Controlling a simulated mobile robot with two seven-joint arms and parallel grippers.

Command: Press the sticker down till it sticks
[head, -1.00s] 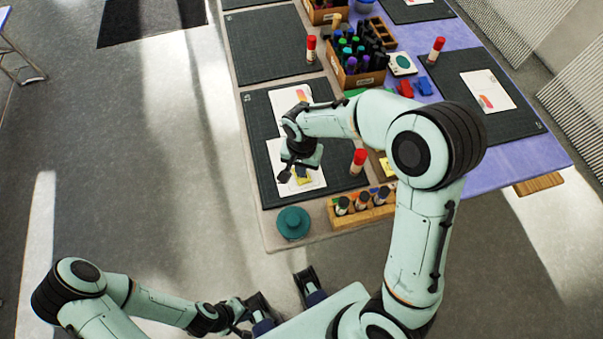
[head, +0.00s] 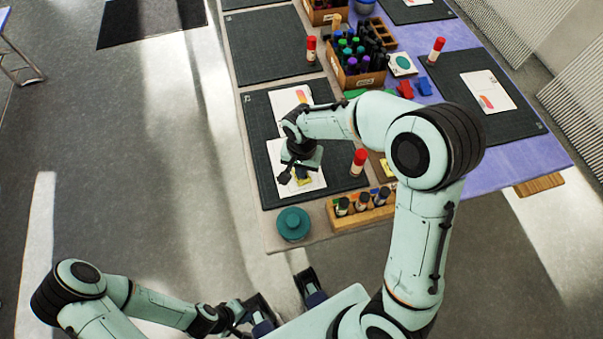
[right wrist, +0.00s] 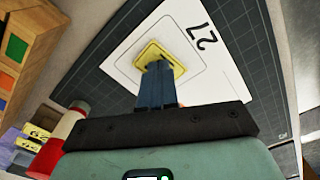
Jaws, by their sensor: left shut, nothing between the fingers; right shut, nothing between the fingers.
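The yellow sticker (right wrist: 172,54) lies on a white card (right wrist: 112,64) marked 27, inside a printed outline. My right gripper (right wrist: 158,72) is shut with nothing in it, and its fingertips are over the sticker, seemingly touching it. In the head view, the right gripper (head: 290,175) is above the card (head: 312,183), and a bit of the yellow sticker (head: 303,181) shows beside it. My left gripper (head: 262,312) is shut and empty at the lower edge, away from the table.
The card lies on a dark cutting mat (head: 262,140). A glue stick with a red cap (head: 359,158) stands right of the card. A wooden rack of bottles (head: 365,205) and a teal round lid (head: 293,223) are at the near edge. A marker box (head: 357,75) stands farther back.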

